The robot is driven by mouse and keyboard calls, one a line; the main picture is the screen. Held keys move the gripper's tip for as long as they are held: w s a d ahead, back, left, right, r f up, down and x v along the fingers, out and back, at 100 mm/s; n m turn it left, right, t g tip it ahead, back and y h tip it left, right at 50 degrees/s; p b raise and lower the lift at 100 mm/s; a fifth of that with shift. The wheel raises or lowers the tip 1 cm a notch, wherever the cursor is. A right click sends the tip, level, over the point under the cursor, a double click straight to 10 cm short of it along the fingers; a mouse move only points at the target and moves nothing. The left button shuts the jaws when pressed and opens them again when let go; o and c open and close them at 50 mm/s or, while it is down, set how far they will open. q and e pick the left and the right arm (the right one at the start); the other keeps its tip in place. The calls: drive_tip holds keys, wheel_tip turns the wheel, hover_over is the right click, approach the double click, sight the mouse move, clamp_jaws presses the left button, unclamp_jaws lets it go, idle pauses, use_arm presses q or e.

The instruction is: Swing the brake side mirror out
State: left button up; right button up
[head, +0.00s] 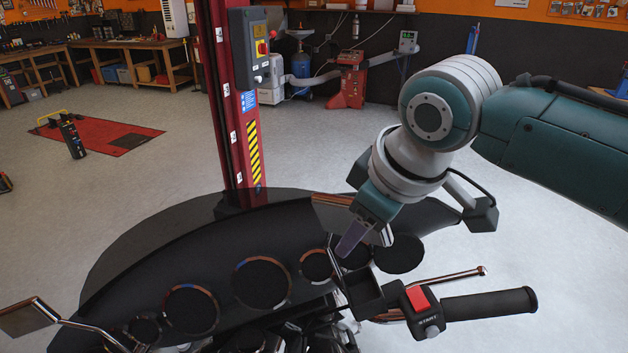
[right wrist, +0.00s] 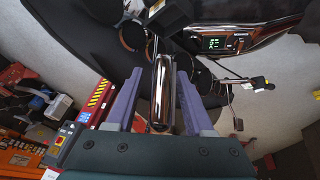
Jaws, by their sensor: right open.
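The brake side mirror (head: 330,213) stands above the right handlebar, on a thin stalk that runs down to the switch housing. My right gripper (head: 362,240) is at the mirror, coming down from the upper right and hiding part of it. In the right wrist view the mirror (right wrist: 162,92) shows nearly edge-on as a dark, shiny upright shape. It lies between the two purple fingers of my right gripper (right wrist: 159,85), which are open, with a gap on each side. My left gripper is not in view.
The right handlebar grip (head: 490,304), brake lever (head: 445,281) and red switch (head: 417,298) lie just below my right gripper. The dark windscreen fairing (head: 150,245) and round gauges spread to the left. The other mirror (head: 28,316) is at lower left. A red lift post (head: 222,110) stands behind.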

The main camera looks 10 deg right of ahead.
drive_tip(key=shift+c, duration=0.3)
clamp_jaws()
idle(1.1)
